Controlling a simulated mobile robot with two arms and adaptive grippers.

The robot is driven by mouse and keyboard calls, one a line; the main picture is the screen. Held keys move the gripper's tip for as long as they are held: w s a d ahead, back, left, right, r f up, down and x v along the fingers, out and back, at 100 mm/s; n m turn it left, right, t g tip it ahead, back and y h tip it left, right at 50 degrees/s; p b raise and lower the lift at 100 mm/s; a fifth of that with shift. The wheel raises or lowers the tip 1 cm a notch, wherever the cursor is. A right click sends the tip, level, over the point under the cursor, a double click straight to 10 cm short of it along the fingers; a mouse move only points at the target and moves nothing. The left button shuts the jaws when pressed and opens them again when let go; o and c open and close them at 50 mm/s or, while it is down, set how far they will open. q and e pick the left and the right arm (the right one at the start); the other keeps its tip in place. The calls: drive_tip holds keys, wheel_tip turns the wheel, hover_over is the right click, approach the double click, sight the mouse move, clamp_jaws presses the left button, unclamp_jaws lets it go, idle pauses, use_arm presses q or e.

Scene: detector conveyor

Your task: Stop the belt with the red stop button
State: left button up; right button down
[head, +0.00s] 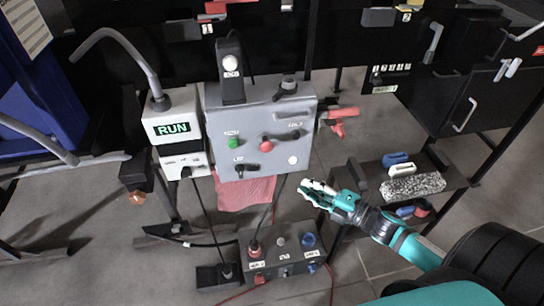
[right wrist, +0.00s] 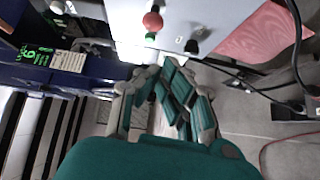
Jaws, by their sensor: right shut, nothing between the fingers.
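The grey control box (head: 228,105) hangs at the centre of the head view. The red stop button (head: 266,145) sits on its front face, right of a green button (head: 233,142). The red button also shows near the top of the right wrist view (right wrist: 152,20), beyond my fingertips. My right gripper (head: 308,188) is shut and empty, below and right of the box, with its fingers pointing left. It is apart from the red button. A display (head: 172,129) left of the box reads RUN in green. My left gripper is not in view.
A second control box (head: 284,262) stands low below the first, with cables running down to it. A pink cloth (head: 245,192) hangs under the main box. A shelf at right holds a speckled block (head: 413,187). A red clamp-like tool (head: 340,120) is beside the box.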

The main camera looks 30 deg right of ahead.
sight(266, 145)
drive_tip(key=shift+a+r+n+y, duration=0.25)
drive_tip(key=shift+a+r+n, duration=0.1)
drive_tip(key=shift+r, duration=0.25)
drive_tip(key=shift+a+r+n+y, duration=0.25)
drive_tip(key=shift+r+n, duration=0.1)
drive_tip(key=shift+r, duration=0.25)
drive_tip(key=w+d+p+x, duration=0.1)
drive_tip(key=d+p+x, duration=0.1)
drive_tip(key=x, duration=1)
drive_tip(key=shift+w, duration=0.55)
drive_tip(key=shift+f, duration=0.15)
